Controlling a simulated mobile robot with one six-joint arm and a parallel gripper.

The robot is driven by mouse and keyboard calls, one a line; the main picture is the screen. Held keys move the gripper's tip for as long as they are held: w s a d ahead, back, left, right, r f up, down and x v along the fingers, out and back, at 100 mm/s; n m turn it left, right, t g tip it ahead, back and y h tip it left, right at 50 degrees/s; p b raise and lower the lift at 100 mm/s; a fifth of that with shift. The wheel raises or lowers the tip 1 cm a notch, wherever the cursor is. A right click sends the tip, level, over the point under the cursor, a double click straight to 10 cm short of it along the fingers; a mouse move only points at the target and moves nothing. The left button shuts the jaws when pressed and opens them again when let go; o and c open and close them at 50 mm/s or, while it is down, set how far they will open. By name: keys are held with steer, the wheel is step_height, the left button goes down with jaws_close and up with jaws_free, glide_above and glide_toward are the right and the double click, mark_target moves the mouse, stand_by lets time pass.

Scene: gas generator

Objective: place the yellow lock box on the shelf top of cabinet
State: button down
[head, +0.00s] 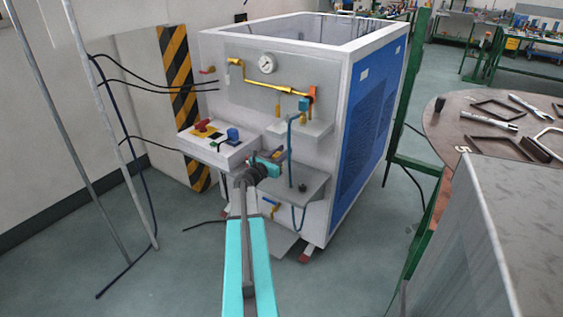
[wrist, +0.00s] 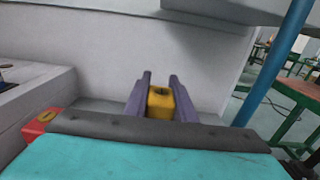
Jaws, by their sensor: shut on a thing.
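The yellow lock box (wrist: 160,102) sits between the two dark fingers of my gripper (wrist: 160,78) in the wrist view, and the gripper is shut on it. In the head view my gripper (head: 279,156) is in front of the white cabinet (head: 220,50), between its left control box and its shelves. The lock box is too small there to make out clearly. The cabinet has an upper shelf (head: 308,131) and a lower shelf (head: 312,185) on its front. A pale shelf underside (wrist: 200,20) shows ahead in the wrist view.
A control box (head: 232,150) with red and blue parts juts out at left. A red block (wrist: 42,122) shows at left in the wrist view. A blue hose (head: 290,150) hangs past the shelves. Yellow piping (head: 265,85) runs above. A round table (head: 450,130) with tools stands right.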

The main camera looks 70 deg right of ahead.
steer(key=shift+f, duration=0.1)
steer(key=shift+f, duration=1.65)
steer(key=shift+f, duration=0.1)
steer(key=c, duration=1.5)
jaws_free()
steer(key=shift+b, duration=0.3)
steer(key=v, duration=1.2)
